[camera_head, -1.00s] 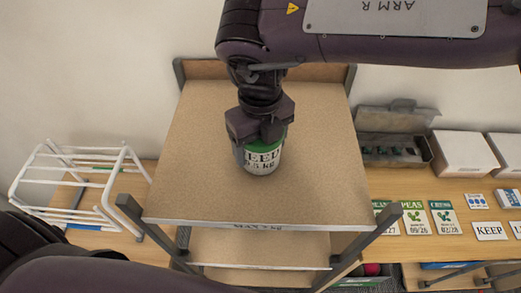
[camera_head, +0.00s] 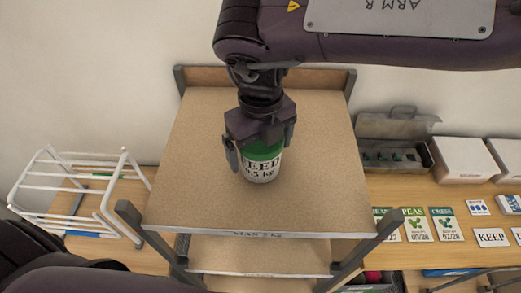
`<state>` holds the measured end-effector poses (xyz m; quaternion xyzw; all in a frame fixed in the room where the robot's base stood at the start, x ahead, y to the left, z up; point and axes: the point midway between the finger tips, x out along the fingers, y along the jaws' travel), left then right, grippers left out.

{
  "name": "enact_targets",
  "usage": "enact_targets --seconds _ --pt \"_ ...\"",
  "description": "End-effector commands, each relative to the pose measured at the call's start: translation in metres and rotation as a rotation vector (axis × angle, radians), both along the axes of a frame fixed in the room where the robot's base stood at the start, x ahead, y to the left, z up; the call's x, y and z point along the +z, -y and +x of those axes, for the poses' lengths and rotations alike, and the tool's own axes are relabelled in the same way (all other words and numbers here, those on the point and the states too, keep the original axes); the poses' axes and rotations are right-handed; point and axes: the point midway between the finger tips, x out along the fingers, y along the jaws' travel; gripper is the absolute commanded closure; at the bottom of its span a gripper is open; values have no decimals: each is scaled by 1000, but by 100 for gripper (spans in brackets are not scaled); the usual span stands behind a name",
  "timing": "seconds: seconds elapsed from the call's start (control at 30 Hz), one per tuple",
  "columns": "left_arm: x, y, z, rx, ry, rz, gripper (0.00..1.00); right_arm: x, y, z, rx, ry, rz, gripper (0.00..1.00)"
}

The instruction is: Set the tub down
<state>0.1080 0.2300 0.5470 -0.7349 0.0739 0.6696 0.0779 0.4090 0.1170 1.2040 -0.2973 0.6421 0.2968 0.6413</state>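The tub (camera_head: 262,167), white with a green top band and the label FEED 0.5 kg, stands upright on the top board of a shelf rack (camera_head: 190,200). My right gripper (camera_head: 262,150) comes down from above, around the tub's upper part. Its fingers are spread to the left and right of the tub, and a small gap shows by the left finger. The gripper hides the tub's top. My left arm shows at the lower left; its gripper is out of view.
The top board is otherwise bare, with a raised back edge and grey posts at its corners. A white wire rack (camera_head: 85,190) stands at the left. At the right are a grey open case (camera_head: 395,140), white boxes (camera_head: 460,158) and several cards (camera_head: 415,225) on a wooden surface.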

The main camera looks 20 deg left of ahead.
Motion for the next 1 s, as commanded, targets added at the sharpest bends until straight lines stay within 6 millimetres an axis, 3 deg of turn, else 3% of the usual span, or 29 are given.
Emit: enact_targets --seconds 0.2,0.5,0.67,1.0 --pt "-19 0 0 0 1 0 64 43 -1 1 -2 7 3 5" --pt "-23 0 0 0 0 1 64 98 -1 0 0 3 2 5" --pt "-23 -1 0 0 0 1 64 108 0 0 0 1 2 5" --pt "-23 -1 0 0 -1 1 64 109 0 0 1 0 1 5"
